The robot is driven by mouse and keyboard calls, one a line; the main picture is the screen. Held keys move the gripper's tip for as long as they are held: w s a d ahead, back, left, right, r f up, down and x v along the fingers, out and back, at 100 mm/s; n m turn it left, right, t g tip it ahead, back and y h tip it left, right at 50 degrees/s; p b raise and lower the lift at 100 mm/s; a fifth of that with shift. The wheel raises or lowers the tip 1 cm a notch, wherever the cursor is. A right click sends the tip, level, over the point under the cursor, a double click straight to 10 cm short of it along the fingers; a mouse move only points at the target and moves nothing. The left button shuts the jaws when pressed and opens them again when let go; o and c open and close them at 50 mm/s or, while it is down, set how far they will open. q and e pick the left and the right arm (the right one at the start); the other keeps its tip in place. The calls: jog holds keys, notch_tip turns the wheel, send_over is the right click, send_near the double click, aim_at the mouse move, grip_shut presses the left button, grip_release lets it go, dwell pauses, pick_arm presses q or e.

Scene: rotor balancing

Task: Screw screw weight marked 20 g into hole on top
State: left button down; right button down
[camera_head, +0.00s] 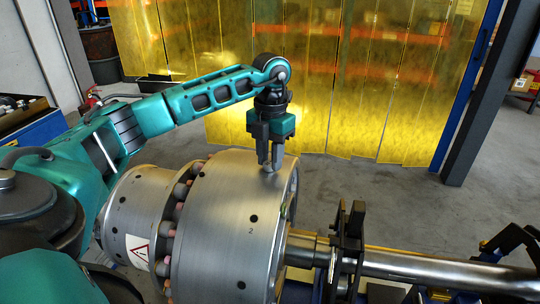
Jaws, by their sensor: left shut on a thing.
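The rotor (222,225) is a large silver drum lying on its side, with a row of dark holes around its curved surface and a mark "2" beside one of them. My left gripper (270,166) points straight down at the top of the drum, close to its right edge. Its fingers are shut on a small grey piece, the screw weight (269,176), just at the drum's surface. The hole under it is hidden, and the marking on the weight is too small to read. My right gripper does not show.
A steel shaft (430,267) runs right from the drum through a dark bearing stand (349,235). A yellow translucent curtain (330,80) hangs behind. A blue-edged bench with small parts (30,125) stands at the left. The grey floor (400,200) behind the shaft is clear.

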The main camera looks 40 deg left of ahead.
pick_arm(q)
jog(key=m, duration=0.5)
jog(key=shift+s+d+f, duration=0.1)
jog(key=shift+s+f, duration=0.05)
jog(key=shift+f, duration=0.05)
jog(key=m, duration=1.2)
jog(key=shift+s, duration=0.1)
jog(key=shift+m, duration=0.5)
